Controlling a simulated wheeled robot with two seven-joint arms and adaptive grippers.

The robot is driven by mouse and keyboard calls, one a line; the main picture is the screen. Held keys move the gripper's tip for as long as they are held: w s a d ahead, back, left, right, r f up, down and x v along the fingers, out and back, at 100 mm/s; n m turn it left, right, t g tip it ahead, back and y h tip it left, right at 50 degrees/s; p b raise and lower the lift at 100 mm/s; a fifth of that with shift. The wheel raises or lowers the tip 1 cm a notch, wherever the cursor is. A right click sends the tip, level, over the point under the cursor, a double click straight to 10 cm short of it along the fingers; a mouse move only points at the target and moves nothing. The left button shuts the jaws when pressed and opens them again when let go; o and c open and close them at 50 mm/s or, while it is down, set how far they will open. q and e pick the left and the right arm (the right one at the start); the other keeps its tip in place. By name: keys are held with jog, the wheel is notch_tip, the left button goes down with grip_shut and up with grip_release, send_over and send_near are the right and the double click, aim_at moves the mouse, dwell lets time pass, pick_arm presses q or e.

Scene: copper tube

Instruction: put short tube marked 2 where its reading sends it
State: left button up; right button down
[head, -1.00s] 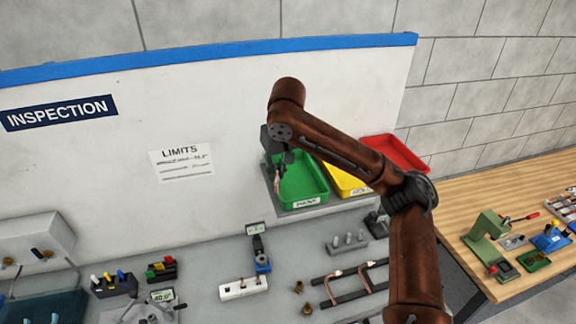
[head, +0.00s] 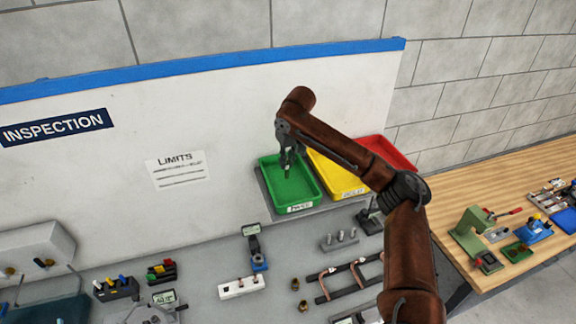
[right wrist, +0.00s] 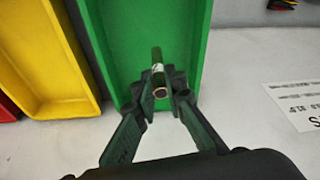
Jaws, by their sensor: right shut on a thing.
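My right gripper (head: 288,166) is over the green tray (head: 302,207) at the back of the bench. In the right wrist view, my right gripper (right wrist: 168,84) is shut on a short copper tube (right wrist: 160,91) that carries a pale label; the mark on it is too small to read. The tube points away from the camera, over the inside of the green tray (right wrist: 190,20). I cannot tell whether it touches the tray floor. The tray's front label is too small to read surely. My left gripper is not in view.
A yellow tray (head: 350,193) and a red tray (head: 398,148) stand right of the green one. A LIMITS sheet (head: 177,170) is on the white board. A white block (head: 241,287), a rack of grey pegs (head: 341,241) and bent tubes on a dark frame (head: 350,277) stand in front.

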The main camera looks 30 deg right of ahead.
jog(key=shift+w+d+f, duration=0.1)
jog(key=shift+d+f, duration=0.1)
jog(key=shift+f, duration=0.05)
jog(key=p+x, duration=0.2)
jog(key=shift+d+f, duration=0.3)
jog(key=shift+f, duration=0.7)
jog(key=shift+f, duration=0.1)
jog(key=c, duration=2)
grip_release()
